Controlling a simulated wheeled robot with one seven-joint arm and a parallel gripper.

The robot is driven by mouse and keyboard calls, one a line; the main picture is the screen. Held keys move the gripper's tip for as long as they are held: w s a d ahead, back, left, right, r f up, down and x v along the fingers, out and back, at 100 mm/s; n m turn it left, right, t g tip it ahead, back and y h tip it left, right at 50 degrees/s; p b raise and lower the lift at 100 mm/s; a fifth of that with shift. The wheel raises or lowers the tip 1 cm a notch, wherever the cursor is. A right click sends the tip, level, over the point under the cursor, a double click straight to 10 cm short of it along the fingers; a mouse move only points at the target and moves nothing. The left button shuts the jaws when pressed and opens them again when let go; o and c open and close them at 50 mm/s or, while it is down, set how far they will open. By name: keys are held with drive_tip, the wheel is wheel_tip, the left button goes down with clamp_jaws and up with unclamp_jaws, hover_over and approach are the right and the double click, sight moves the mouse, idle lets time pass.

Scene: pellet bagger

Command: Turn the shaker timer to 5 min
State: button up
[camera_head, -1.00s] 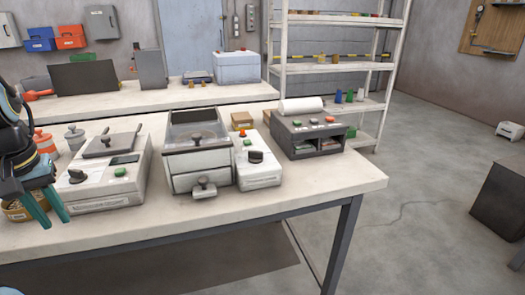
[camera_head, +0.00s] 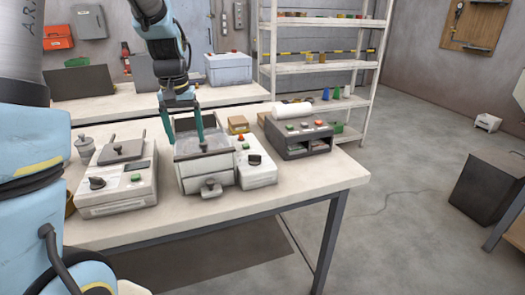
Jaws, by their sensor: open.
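A second pale unit (camera_head: 120,190) at left has a flat lid, a black knob (camera_head: 97,183) and a green button. No label tells me which knob is the shaker timer, and the dial marks are too small to read. My gripper (camera_head: 184,143) is open, pointing down over the tray's left and back part, with nothing visible between its teal fingers.
A dark grey unit (camera_head: 300,140) with buttons and a paper roll stands at right on the bench (camera_head: 325,180). A small brown box (camera_head: 238,124) is behind the control box. A grey pot (camera_head: 85,147) stands at left. The bench front is clear.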

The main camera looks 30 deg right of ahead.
drive_tip(key=shift+m+g, duration=0.3)
drive_tip(key=shift+m, duration=0.5)
drive_tip(key=d, duration=1)
drive_tip(key=shift+w+d+r, duration=0.2)
drive_tip(key=m, duration=0.1)
hover_over(254, 155)
drive_tip(key=shift+y, duration=0.3)
wheel_tip(254, 155, down, 10)
drive_tip(key=p, duration=0.3)
drive_tip(key=shift+s+f, duration=0.1)
drive_tip(key=shift+f, duration=0.1)
clamp_jaws()
